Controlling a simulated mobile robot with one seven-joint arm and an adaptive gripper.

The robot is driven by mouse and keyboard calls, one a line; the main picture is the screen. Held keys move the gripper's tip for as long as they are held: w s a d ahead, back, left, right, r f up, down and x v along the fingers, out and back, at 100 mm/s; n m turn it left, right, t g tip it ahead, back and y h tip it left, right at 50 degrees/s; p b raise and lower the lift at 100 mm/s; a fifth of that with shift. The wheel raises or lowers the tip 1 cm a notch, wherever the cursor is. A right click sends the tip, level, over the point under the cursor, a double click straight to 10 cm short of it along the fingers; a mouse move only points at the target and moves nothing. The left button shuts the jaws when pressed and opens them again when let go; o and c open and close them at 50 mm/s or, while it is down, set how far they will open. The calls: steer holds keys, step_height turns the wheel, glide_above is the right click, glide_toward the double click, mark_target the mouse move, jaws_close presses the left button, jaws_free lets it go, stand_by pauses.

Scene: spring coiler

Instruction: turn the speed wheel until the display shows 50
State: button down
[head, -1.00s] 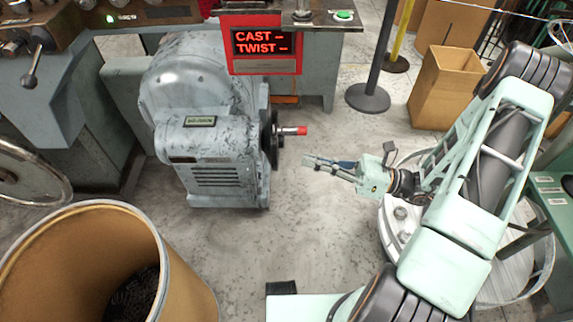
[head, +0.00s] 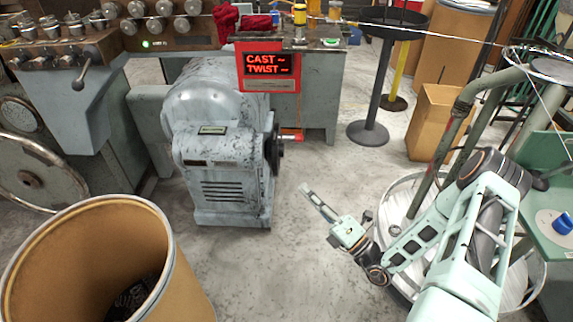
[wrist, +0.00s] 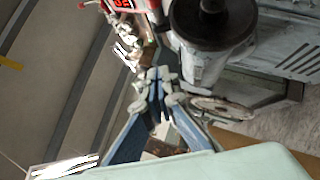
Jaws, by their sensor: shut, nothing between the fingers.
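The dark wheel (head: 273,148) is on the right side of the grey machine housing (head: 222,150), with a red-tipped handle (head: 291,136) sticking out to the right. The red display (head: 268,66) above reads CAST and TWIST, each followed by a dash-like mark; no number is legible. My gripper (head: 304,187) is shut and empty, to the right of the wheel and below it in the picture, apart from it. In the wrist view, the closed fingertips (wrist: 158,76) are in the middle, and a dark round part, likely the wheel (wrist: 212,22), is above right.
A large open drum (head: 95,205) stands at the front left. A lever panel (head: 75,55) is behind it. A black stand (head: 368,132) and cardboard box (head: 435,122) are at the back right. A round metal-rimmed platform (head: 400,200) is near my arm. Floor between is clear.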

mark_target(276, 142)
steer(key=w+d+r+b+x, duration=0.1)
steer(key=d+x, duration=0.1)
steer(key=x, duration=1.1)
steer(key=shift+w, duration=0.3)
steer(key=shift+w+r+p, duration=0.35)
steer(key=shift+w+p, duration=0.1)
steer(key=shift+p, duration=0.25)
steer(key=shift+f, duration=0.2)
